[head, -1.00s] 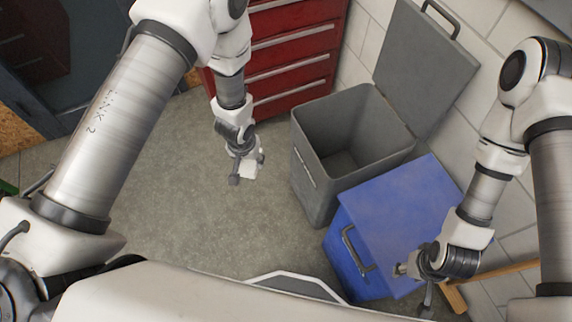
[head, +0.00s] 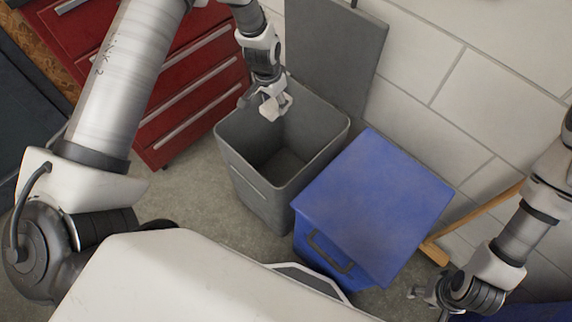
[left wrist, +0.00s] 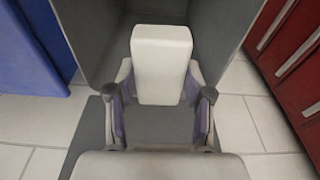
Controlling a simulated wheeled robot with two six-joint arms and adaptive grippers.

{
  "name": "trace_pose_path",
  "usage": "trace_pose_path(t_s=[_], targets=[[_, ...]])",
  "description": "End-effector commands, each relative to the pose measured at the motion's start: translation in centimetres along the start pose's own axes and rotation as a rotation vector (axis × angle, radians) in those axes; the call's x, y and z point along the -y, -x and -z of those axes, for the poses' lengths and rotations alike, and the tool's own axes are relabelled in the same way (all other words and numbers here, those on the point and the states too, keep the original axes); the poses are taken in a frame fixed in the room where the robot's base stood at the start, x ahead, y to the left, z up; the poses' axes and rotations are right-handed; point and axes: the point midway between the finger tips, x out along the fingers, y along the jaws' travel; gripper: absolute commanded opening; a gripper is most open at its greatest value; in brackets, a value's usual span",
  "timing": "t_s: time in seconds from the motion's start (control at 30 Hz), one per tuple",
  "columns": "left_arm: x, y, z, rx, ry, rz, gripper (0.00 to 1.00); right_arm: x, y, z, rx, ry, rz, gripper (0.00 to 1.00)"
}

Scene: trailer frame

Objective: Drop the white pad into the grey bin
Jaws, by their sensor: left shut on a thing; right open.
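The white pad (head: 275,103) is held in my left gripper (head: 268,98), over the back left part of the open grey bin (head: 250,182) in the head view. The left wrist view shows the white pad (left wrist: 161,55) pinched between the two fingers of my left gripper (left wrist: 160,100), with the bin's grey walls (left wrist: 88,35) around and behind it. The bin's lid (head: 335,55) stands open against the wall. The visible bin floor is empty. My right gripper (head: 430,298) is open and empty at the lower right, away from the bin.
A closed blue bin (head: 375,205) stands right beside the grey bin. A red drawer cabinet (head: 190,85) is to the left. A wooden stick (head: 475,222) leans on the white tiled wall behind the blue bin. Floor is free in front of the cabinet.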

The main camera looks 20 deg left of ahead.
Motion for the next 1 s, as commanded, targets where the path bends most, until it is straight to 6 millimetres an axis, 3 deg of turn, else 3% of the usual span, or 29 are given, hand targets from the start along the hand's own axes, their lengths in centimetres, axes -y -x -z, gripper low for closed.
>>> trace_pose_path(t_s=[0.03,0.2,0.53,0.57,0.63,1.0], targets=[[0.0,-1.5,-0.2,0.001,0.000,0.000,0.18,0.0,-1.3,0.0,0.000,0.000,0.000,0.45],[0.0,-3.7,-0.6,0.001,0.001,0.000,0.18,0.0,-3.2,0.0,0.001,0.000,0.000,0.45],[0.0,-4.1,-0.6,0.000,0.001,0.001,0.18,0.0,-3.4,0.0,0.000,0.000,0.000,0.45],[0.0,-4.1,-0.6,0.000,0.001,0.001,0.54,0.0,-3.4,0.0,0.000,0.000,0.000,0.45],[0.0,-4.1,-0.6,0.000,0.001,0.001,0.79,0.0,-3.4,0.0,0.001,0.000,0.000,0.45],[0.0,-3.8,-0.6,-0.001,0.001,0.001,0.80,0.0,-3.4,0.0,0.001,-0.001,0.000,0.45]])
